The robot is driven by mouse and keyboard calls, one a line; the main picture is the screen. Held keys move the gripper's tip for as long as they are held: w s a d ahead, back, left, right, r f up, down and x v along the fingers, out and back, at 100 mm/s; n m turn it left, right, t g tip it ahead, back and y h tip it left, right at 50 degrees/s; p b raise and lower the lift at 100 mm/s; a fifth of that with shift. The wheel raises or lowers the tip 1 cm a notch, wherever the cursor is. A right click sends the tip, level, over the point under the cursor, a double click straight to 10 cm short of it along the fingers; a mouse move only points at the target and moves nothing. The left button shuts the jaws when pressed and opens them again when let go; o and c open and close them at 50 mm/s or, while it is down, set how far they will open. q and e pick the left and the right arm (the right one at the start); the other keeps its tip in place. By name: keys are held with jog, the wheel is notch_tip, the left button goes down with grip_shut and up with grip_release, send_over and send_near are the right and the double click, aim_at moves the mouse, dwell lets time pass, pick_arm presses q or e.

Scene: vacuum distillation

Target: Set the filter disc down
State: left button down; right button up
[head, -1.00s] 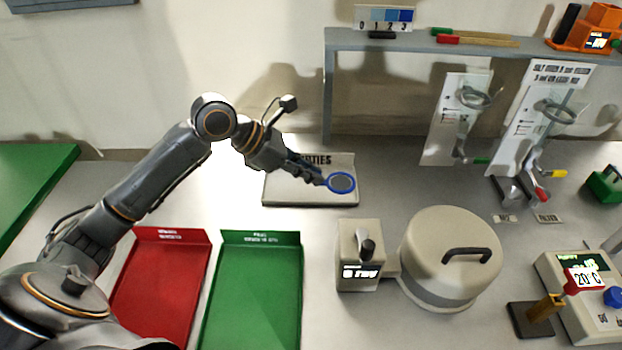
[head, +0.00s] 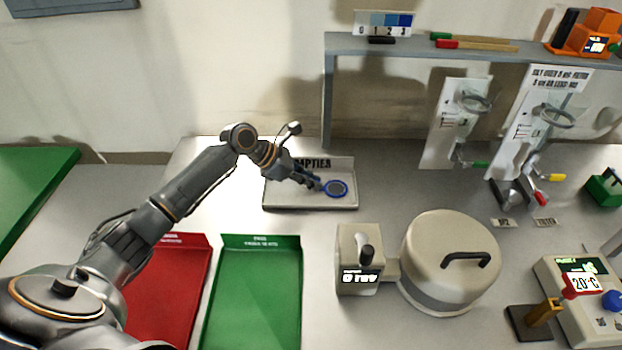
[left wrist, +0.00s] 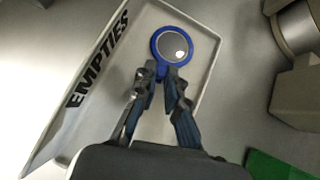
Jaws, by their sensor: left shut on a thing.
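The filter disc (head: 337,189) is a grey round disc with a blue rim. My left gripper (head: 314,184) is shut on the near edge of its rim and holds it over the pale tray marked EMPTIES (head: 290,202). In the left wrist view the disc (left wrist: 175,46) lies flat at the tips of the fingers (left wrist: 163,80), inside the outline of the tray (left wrist: 206,88). I cannot tell whether the disc touches the tray floor. My right gripper is not in view.
A red tray (head: 172,290) and a green tray (head: 252,300) stand in front. A pale lidded round vessel (head: 450,255) with a small display unit (head: 359,262) stands to the right.

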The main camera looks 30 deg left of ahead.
pick_arm(q)
jog(key=shift+f, duration=0.1)
jog(key=c, duration=1.4)
grip_release()
jog(key=v, duration=1.2)
jog(key=shift+b, duration=0.3)
